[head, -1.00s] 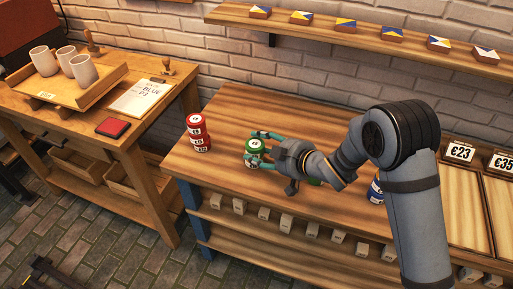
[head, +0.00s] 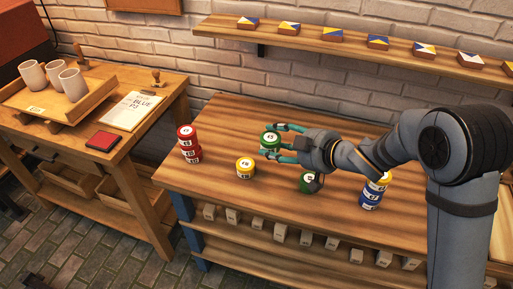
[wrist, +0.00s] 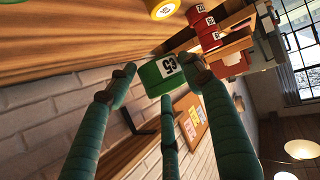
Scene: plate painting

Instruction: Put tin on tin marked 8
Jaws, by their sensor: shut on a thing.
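My gripper (head: 283,140) is shut on a green tin (head: 270,138) with a pale label and holds it up over the workbench. A yellow tin (head: 245,168) stands on the bench below and to the left of my gripper. A stack of red tins (head: 191,150) stands at the left. Blue tins (head: 370,197) with a yellow tin (head: 378,180) on top stand at the right. I cannot tell which is marked 8.
A wall shelf (head: 350,58) with several painted blocks runs behind the workbench (head: 225,130). A side table (head: 165,98) at the left bears a tray of cups, a red pad and a notebook. The back left of the bench top is clear.

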